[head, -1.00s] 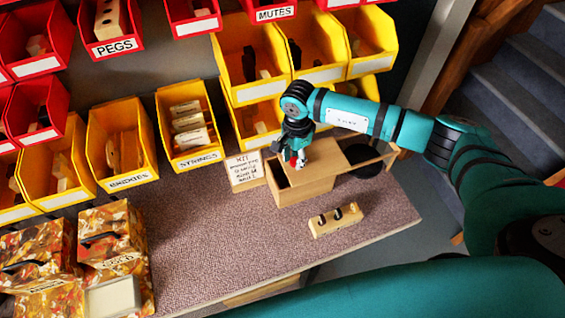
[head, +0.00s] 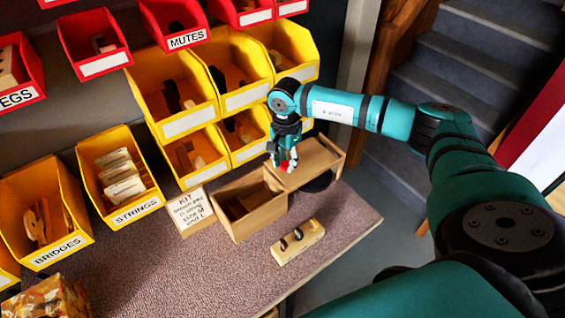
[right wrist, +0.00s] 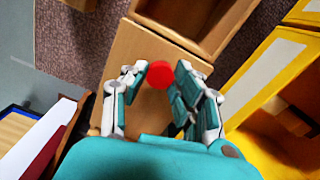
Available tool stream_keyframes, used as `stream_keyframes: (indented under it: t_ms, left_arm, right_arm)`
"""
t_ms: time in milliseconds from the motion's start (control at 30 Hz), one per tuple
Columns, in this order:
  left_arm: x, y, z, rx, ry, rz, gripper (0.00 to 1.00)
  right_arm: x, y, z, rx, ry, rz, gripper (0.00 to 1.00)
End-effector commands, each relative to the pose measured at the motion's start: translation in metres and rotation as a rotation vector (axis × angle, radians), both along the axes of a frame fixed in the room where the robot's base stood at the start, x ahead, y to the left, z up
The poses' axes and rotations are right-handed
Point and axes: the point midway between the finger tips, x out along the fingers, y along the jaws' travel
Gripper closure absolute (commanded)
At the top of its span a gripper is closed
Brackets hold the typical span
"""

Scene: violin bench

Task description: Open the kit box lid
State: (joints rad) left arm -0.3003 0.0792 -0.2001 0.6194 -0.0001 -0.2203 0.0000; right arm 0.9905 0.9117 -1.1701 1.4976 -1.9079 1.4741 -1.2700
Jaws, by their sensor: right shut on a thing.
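The wooden kit box (head: 262,221) stands on the bench, and its inside shows over most of its length. Its flat wooden lid (head: 316,160) is slid to the right, with its left end still at the box. The lid has a red knob (right wrist: 159,75). My right gripper (head: 285,163) is shut on the knob, one finger on each side in the right wrist view. The box's open inside (right wrist: 196,22) shows beyond the lid there. My left gripper is not in view.
A KIT card (head: 191,211) stands left of the box. A small wooden holder (head: 299,243) with dark pieces lies in front. Yellow bins (head: 172,97) rise close behind. Stairs lie beyond the right end.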

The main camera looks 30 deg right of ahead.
Motion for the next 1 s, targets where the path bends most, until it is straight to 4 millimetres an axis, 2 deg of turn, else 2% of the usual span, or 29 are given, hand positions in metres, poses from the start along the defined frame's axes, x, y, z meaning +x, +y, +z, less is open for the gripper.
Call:
stream_keyframes:
  t_ms: [67,100,267,533,667,767,1000]
  left_arm:
    - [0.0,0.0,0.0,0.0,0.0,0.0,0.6]
    - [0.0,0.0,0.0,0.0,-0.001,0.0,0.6]
    - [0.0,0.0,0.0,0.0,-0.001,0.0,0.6]
    - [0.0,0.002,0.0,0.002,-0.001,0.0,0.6]
    - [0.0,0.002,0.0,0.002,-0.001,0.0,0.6]
    - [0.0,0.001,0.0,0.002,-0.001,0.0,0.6]
    - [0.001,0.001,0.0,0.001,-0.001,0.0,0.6]
  right_arm:
    - [0.002,0.0,0.002,0.001,-0.005,0.0,1.0]
    - [0.002,0.0,0.002,0.001,-0.005,0.0,0.71]
    - [0.001,0.001,0.002,0.001,-0.004,0.0,0.5]
    - [0.001,0.001,0.001,0.0,-0.002,0.0,0.49]
    - [0.001,0.0,0.01,0.001,-0.003,-0.001,0.49]
    - [0.001,0.001,0.026,0.0,-0.005,0.0,0.49]
    - [0.001,0.0,0.078,0.0,-0.006,0.0,0.49]
